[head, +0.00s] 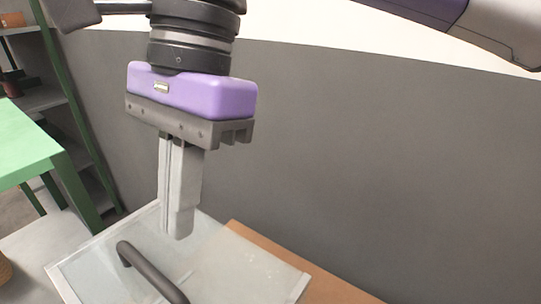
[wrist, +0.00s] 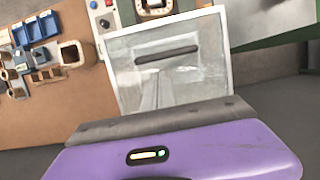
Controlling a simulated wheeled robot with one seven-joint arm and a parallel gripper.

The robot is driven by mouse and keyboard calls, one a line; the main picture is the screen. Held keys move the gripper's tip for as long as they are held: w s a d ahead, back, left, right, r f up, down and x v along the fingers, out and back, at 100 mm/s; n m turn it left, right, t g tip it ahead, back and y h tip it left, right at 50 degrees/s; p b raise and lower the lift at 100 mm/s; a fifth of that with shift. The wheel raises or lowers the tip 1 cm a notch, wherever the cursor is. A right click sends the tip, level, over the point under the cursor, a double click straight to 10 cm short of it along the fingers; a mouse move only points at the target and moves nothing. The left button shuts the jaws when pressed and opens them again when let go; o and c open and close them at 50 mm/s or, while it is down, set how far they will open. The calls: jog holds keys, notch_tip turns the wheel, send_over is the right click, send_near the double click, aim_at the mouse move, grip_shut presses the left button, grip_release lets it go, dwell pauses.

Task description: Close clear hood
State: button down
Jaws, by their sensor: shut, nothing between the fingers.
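The clear hood (head: 95,270) is a see-through panel with a pale frame at the bottom of the head view. A dark bar handle (head: 150,272) is fixed across it. The hood also shows in the wrist view (wrist: 210,75), with its handle (wrist: 166,55) near the panel's far side. I cannot tell how far the hood stands open. My gripper (head: 178,236) points down, its fingers together and empty. In the head view the fingertips overlap the panel, just behind and right of the handle; I cannot tell whether they touch it.
A brown table (wrist: 75,110) lies beside the hood, with blue bins (wrist: 36,28) and several pale coil frames (wrist: 70,53). A control box with buttons (wrist: 103,15) stands beyond the hood. A green table (head: 25,145) and a shelf rack are at left. A grey wall rises behind.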

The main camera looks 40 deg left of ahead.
aim_at(183, 280)
jog(key=shift+x, duration=2.75)
jog(key=shift+s, duration=0.15)
